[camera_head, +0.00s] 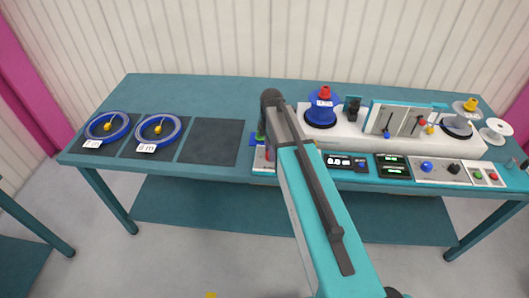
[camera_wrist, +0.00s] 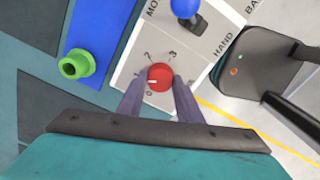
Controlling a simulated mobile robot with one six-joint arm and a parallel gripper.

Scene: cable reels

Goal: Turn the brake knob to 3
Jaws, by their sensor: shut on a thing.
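The brake knob (camera_wrist: 162,77) is a round red knob on a pale panel (camera_wrist: 128,72) in the wrist view. Its white pointer line faces left, roughly toward the 1 position. The numbers 2 and 3 are readable above it, and a mark near 0 shows at its lower left. My gripper (camera_wrist: 159,85) is shut on the knob, one grey finger on each side. In the head view my arm hides the knob and my fingertips; only part of the panel (camera_head: 262,160) shows beside the arm.
A blue ball-topped lever (camera_wrist: 185,6) stands above the knob in the wrist view. A green fitting (camera_wrist: 76,64) on a blue part is to the left. In the head view, a blue reel (camera_head: 320,113) and several controls stand right of my arm; an empty dark mat (camera_head: 210,142) is left.

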